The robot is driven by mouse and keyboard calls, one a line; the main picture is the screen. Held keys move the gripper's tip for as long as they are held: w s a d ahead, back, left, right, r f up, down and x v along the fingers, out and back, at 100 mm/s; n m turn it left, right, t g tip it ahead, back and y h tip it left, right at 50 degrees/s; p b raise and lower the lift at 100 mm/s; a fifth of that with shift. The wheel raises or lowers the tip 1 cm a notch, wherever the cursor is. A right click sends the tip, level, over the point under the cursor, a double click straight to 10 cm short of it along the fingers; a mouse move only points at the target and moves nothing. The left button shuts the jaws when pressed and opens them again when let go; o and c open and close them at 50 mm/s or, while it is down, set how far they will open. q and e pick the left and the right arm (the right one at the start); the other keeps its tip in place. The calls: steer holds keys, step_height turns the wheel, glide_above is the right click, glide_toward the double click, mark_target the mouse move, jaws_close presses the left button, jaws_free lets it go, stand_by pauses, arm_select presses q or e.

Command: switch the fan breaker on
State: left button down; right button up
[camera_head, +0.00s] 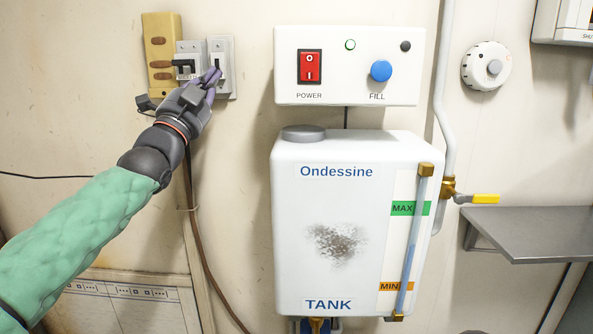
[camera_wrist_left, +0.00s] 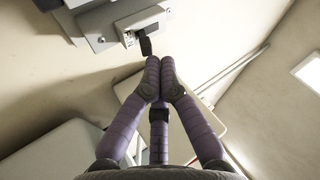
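Two small breaker units sit side by side on the wall at the upper left of the head view. The left breaker (camera_head: 186,52) has a dark lever sticking out. The right breaker (camera_head: 227,48) is on a pale plate and also has a dark lever; I cannot read which is the fan's. My left gripper (camera_head: 213,76) is at the lower part of the right breaker. In the left wrist view its purple fingers (camera_wrist_left: 160,64) are together, with tips just by a dark lever (camera_wrist_left: 146,46); whether they touch is unclear. My right gripper is out of view.
A yellow wooden board (camera_head: 160,28) is beside the breakers. A white control box (camera_head: 349,92) with a red power switch (camera_head: 310,67) and blue fill button (camera_head: 381,71) hangs right, above the Ondessine tank (camera_head: 300,230). A cable (camera_head: 200,240) runs down the wall.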

arm_select(q)
steer(key=s+b, duration=0.1)
steer(key=s, duration=0.2)
steer(key=s+b, duration=0.1)
steer(key=s, duration=0.1)
steer(key=shift+a+r+b, duration=0.25)
steer(key=shift+r+b, duration=0.05)
steer(key=shift+r, duration=0.1)
